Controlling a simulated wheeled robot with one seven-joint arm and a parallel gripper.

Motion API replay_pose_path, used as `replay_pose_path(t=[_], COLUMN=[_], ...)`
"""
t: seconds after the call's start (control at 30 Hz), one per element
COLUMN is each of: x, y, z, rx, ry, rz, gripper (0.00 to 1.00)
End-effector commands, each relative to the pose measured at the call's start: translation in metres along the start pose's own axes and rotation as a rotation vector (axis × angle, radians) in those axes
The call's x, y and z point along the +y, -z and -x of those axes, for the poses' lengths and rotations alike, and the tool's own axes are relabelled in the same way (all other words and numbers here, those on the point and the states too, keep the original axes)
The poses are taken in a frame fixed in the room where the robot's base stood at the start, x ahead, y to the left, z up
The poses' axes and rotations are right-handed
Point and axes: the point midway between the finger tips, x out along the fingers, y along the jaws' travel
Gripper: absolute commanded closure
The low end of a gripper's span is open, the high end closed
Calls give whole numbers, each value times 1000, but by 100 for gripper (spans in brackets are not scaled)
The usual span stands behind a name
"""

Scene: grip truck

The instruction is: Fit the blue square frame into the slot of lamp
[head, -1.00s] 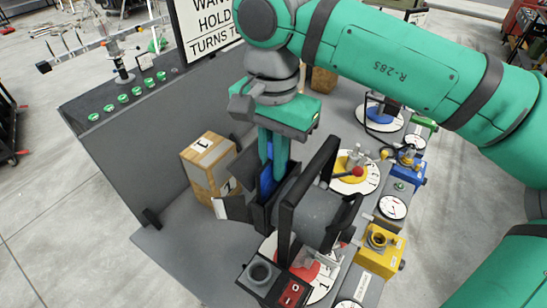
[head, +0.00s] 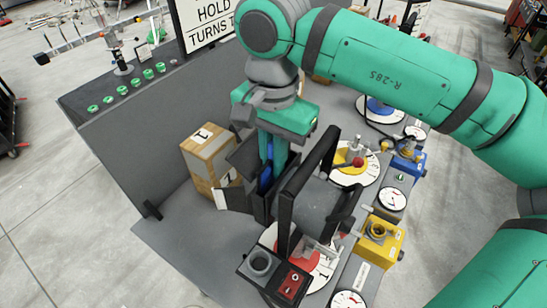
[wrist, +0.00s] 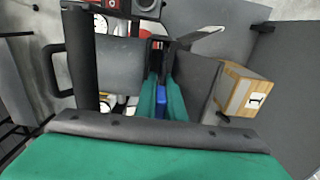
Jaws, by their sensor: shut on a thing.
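My gripper (head: 272,155) points down with its teal fingers shut on the blue square frame (head: 265,180). Only a narrow blue part of the frame shows, between the fingers and a dark upright holder (head: 262,207). In the wrist view the blue frame (wrist: 160,104) lies between the two teal fingers (wrist: 161,90), at the mouth of the dark holder. The frame's lower part is hidden, so I cannot tell how deep it sits.
A black upright bar frame (head: 303,190) stands close right of the fingers. A cardboard box (head: 208,158) is at left. Dials, a yellow block (head: 380,240) and a red switch box (head: 292,284) line the right side. The grey bench top is clear at front left.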

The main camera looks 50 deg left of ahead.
Motion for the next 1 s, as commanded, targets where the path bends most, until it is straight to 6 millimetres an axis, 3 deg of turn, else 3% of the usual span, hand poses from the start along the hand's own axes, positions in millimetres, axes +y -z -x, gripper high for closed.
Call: replay_pose_path(t=[1.0], x=[0], y=[0], z=[-26], rx=[-2], ry=[-1], rz=[1], gripper=[100])
